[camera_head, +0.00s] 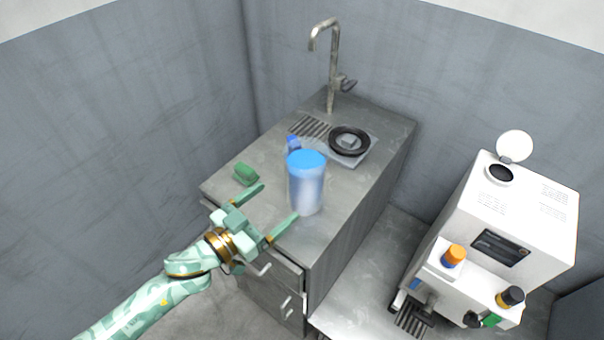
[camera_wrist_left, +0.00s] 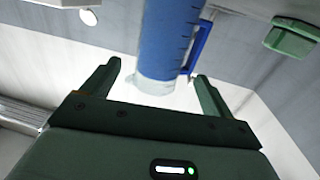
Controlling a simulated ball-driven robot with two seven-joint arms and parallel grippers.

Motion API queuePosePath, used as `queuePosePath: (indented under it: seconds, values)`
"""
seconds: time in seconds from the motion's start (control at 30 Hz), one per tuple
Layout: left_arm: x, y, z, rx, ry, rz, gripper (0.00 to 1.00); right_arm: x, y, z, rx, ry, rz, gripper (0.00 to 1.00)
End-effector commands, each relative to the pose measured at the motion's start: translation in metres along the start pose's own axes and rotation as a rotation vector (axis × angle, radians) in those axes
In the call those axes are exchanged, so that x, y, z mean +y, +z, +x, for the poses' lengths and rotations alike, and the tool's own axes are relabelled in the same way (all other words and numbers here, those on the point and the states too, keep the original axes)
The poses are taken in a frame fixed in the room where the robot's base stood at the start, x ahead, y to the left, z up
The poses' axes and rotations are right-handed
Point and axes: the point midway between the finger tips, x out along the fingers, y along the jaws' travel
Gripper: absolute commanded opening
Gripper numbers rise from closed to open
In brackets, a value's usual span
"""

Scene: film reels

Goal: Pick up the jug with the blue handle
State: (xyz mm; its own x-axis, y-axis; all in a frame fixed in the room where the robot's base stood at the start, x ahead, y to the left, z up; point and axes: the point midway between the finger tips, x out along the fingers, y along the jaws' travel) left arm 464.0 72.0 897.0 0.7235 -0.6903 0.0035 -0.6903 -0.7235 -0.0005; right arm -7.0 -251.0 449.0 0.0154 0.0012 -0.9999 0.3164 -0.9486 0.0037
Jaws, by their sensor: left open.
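The jug (camera_head: 306,190) stands upright near the front of the grey counter (camera_head: 345,215). It has a pale, see-through body and a blue top. In the left wrist view the jug (camera_wrist_left: 166,40) looks blue, with its blue handle (camera_wrist_left: 200,46) on the right side. My left gripper (camera_head: 279,202) is open just in front of the jug, on its left in the head view. Its fingers point towards the jug, which shows beyond the gap between them. The fingers do not appear closed on anything. My right gripper is in neither view.
A green block (camera_head: 246,174) lies on the counter left of the jug. A black ring (camera_head: 350,140) and a tall faucet (camera_head: 331,65) are behind it. A white machine (camera_head: 500,235) with orange-capped and black-capped bottles stands at the right. The counter right of the jug is clear.

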Motion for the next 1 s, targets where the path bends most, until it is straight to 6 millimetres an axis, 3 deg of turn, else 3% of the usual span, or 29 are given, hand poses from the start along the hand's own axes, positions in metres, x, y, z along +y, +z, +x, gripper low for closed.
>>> queuePosePath:
  seconds: [0.1, 0.2, 0.47, 0.7, 1.0]
  values:
    - [-0.001, 0.002, 0.031, 0.002, 0.000, -0.001, 0.87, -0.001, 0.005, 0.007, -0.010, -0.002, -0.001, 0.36]
    - [-0.001, 0.002, 0.049, 0.000, -0.001, 0.000, 0.87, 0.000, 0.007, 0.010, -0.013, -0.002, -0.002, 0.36]
    - [-0.002, 0.000, 0.073, -0.001, -0.002, 0.001, 0.87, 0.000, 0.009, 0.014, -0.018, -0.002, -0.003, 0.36]
    - [-0.004, -0.003, 0.110, -0.002, -0.002, -0.002, 0.87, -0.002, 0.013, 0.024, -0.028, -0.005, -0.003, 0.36]
    - [-0.004, -0.005, 0.115, -0.003, -0.003, 0.000, 0.84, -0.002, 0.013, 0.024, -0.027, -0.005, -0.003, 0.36]
